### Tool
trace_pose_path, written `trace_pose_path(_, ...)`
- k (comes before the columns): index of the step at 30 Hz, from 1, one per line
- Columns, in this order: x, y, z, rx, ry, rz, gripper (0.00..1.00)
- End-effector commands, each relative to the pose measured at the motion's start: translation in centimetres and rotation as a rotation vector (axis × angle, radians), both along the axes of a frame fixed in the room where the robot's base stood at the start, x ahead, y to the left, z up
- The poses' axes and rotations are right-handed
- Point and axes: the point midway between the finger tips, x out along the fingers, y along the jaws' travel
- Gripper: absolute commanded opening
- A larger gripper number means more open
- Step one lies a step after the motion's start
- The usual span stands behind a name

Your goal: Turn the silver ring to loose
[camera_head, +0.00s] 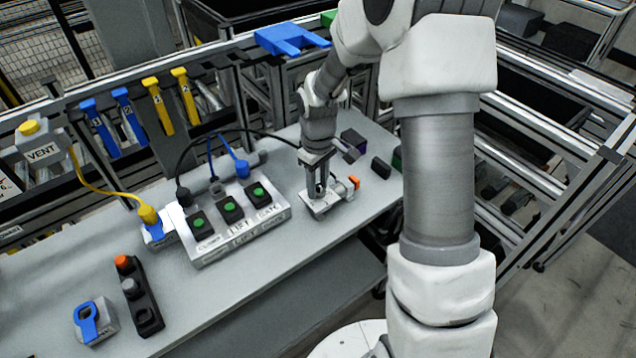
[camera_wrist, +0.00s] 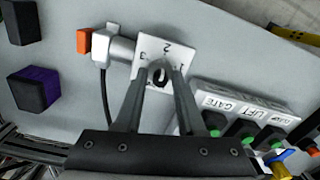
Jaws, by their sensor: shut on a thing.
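My gripper (camera_head: 318,190) points down at a small pale fixture on the bench, right of the button panel. In the wrist view its fingertips (camera_wrist: 161,72) meet at a small dark knob (camera_wrist: 159,78) on the fixture's white plate (camera_wrist: 150,46), marked 1, 2 and 3. The fingers are shut on this knob and hide part of it. A silver collar (camera_wrist: 122,50), perhaps the silver ring, sits at the plate's side, next to a pale block with an orange end (camera_wrist: 84,40). The fingers are apart from this collar. I see no word "loose".
The button panel (camera_head: 240,240) with green buttons stands close left of my gripper, with cables behind it. Dark blocks (camera_head: 381,168) lie to the right. A yellow-cabled plug (camera_head: 149,216) and a black strip (camera_head: 139,290) are further left.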

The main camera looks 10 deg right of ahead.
Motion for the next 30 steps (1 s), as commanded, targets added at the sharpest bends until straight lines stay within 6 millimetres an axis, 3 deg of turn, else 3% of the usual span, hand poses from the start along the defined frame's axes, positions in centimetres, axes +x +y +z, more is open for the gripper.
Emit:
trace_pose_path(14,0.05,-0.02,0.07,0.0,-0.001,0.011,0.0)
trace_pose_path(15,0.05,-0.02,0.07,0.0,-0.001,0.011,0.46)
trace_pose_path(19,0.03,-0.01,0.05,0.0,-0.001,0.011,0.69)
trace_pose_path(30,0.06,-0.02,0.51,0.0,-0.002,0.01,0.69)
